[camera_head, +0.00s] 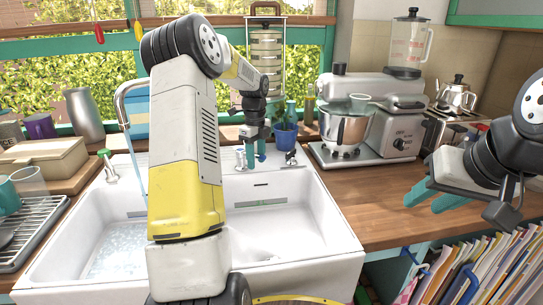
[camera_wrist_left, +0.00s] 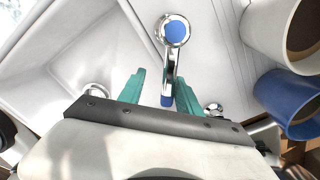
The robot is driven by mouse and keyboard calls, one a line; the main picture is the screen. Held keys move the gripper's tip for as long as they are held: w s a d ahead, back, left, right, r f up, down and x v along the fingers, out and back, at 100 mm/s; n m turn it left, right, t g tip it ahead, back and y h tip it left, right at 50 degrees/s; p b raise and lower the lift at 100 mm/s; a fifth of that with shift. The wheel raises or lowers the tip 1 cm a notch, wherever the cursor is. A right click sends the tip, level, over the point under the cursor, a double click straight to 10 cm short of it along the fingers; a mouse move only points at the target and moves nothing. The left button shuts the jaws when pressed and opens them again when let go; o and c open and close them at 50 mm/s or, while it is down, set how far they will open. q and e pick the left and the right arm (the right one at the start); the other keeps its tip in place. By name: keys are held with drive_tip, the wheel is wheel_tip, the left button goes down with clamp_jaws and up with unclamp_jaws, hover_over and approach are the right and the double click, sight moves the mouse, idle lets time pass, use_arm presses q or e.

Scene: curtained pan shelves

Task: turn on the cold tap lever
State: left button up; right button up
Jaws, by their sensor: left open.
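The cold tap lever (camera_wrist_left: 168,72) is chrome with a blue cap and a blue tip in the left wrist view. My left gripper (camera_wrist_left: 160,90) is open, with one teal finger on each side of the lever's lower part. I cannot tell whether either finger touches it. In the head view my left gripper (camera_head: 256,154) is over the back rim of the sink, beside a small chrome fitting (camera_head: 240,158); the lever is hard to make out there. My right gripper (camera_head: 436,194) is open and empty above the right counter.
The white double sink (camera_head: 320,215) lies below my left arm, and water runs from the spout (camera_head: 128,95) into its left basin. A blue plant pot (camera_head: 285,139) stands close right of my left gripper. A stand mixer (camera_head: 345,127) stands further right.

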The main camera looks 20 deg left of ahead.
use_arm(q)
drive_tip(key=shift+r, duration=0.15)
drive_tip(key=shift+r, duration=0.85)
wheel_tip(320, 180, up, 6)
idle(0.7)
